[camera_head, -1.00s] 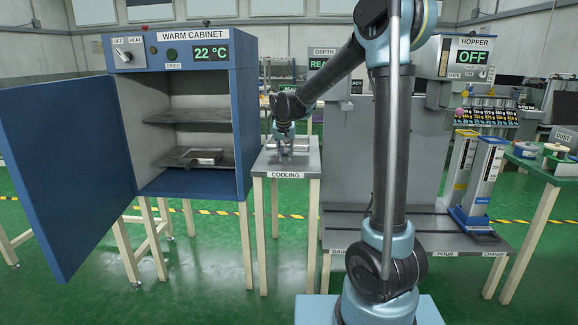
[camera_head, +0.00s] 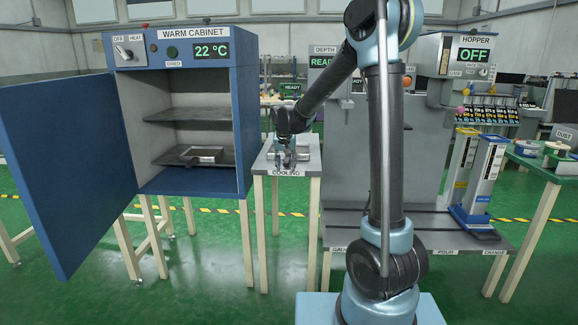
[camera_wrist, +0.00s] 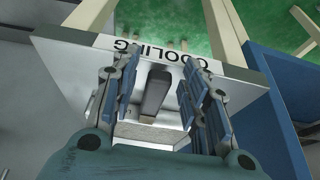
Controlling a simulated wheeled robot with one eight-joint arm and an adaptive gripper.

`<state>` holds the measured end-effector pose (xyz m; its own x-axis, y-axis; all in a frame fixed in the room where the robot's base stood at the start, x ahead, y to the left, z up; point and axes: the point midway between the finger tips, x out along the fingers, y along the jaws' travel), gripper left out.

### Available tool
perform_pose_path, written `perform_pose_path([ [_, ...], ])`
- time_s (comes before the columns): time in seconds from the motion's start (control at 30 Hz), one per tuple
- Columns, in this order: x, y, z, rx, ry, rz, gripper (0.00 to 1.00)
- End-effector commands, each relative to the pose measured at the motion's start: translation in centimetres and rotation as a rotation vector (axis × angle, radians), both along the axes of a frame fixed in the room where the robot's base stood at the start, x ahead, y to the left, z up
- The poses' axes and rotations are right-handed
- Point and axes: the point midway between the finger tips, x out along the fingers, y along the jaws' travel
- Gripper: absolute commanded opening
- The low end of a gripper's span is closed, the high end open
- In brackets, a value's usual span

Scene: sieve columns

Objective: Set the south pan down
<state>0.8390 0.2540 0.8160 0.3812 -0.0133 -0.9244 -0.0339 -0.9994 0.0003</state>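A metal pan (camera_head: 301,152) rests on the grey cooling table (camera_head: 309,166). In the wrist view, its pale body (camera_wrist: 150,134) and dark handle (camera_wrist: 156,92) show between the fingers. My gripper (camera_head: 286,162) is at the table's front part, beside the pan in the head view. In the wrist view my gripper (camera_wrist: 155,95) is open, with its fingers apart on both sides of the handle and gaps beside it. Part of the pan is hidden by my gripper.
The blue warm cabinet (camera_head: 245,110) stands left with its door (camera_head: 65,170) open; another pan (camera_head: 202,155) sits on its lower shelf. The hopper station (camera_head: 345,150) is right of the table. The cooling table is small, with close edges.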

Motion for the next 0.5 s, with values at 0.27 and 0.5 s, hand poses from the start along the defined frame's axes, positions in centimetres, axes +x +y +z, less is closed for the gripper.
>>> perform_pose_path([
  [0.27, -0.1, 0.0, 0.3, 0.000, -0.001, 0.000, 0.41],
  [0.5, -1.2, 0.0, 2.8, 0.000, -0.001, 0.000, 0.41],
])
